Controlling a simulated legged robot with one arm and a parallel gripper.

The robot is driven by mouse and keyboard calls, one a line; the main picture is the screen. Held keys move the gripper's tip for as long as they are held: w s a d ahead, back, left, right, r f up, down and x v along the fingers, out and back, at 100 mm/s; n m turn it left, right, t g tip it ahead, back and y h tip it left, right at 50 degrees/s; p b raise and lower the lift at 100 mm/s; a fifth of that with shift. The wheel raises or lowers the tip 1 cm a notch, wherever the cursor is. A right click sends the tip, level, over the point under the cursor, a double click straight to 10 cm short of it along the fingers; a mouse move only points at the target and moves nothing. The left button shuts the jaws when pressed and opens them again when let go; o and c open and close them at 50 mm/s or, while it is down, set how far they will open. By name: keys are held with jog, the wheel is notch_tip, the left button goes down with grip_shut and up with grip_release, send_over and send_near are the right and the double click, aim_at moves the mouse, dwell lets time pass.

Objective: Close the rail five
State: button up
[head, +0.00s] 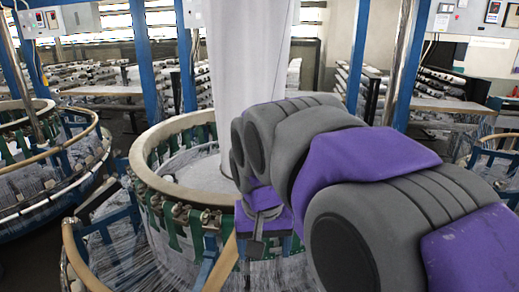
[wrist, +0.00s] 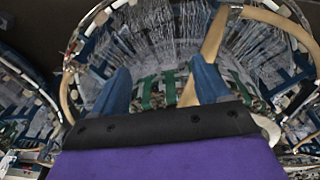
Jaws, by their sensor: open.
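The circular loom (head: 180,195) stands in front of me, with a tan ring on top and green straps below it. Its outer tan rail is in curved sections. One section (head: 68,240) shows at the lower left of the head view, and another tan piece (head: 222,266) slants beside my arm. In the wrist view a tan rail piece (wrist: 216,35) slants inward behind the right finger, off the curved rail (wrist: 275,20). I cannot read which one is rail five. My gripper (wrist: 160,75) is open and empty, its two blue fingers pointing at the loom. My arm hides much of the loom's right side.
Another loom (head: 45,165) stands at the left, and part of another (head: 500,150) shows at the right. Blue posts (head: 147,60) rise around the loom. A pale fabric tube (head: 245,60) hangs above its centre. Tables and racks of rolls fill the back.

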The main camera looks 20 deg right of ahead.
jog(key=w+d+r+m+t+p, duration=0.1)
jog(key=w+d+r+m+p, duration=0.15)
jog(key=w+r, duration=0.35)
jog(key=w+d+r+m+t+h+p, duration=0.1)
jog(key=w+d+r+m+p, duration=0.2)
jog(key=r, duration=0.6)
jog(key=w+d+r+m+t+p, duration=0.1)
jog(key=w+d+r, duration=0.35)
jog(key=r, duration=0.25)
jog(key=x, duration=1.1)
jog(key=p+x, duration=0.1)
jog(key=x, duration=0.5)
jog(key=shift+w+d+r, duration=0.1)
jog(key=shift+w, duration=0.15)
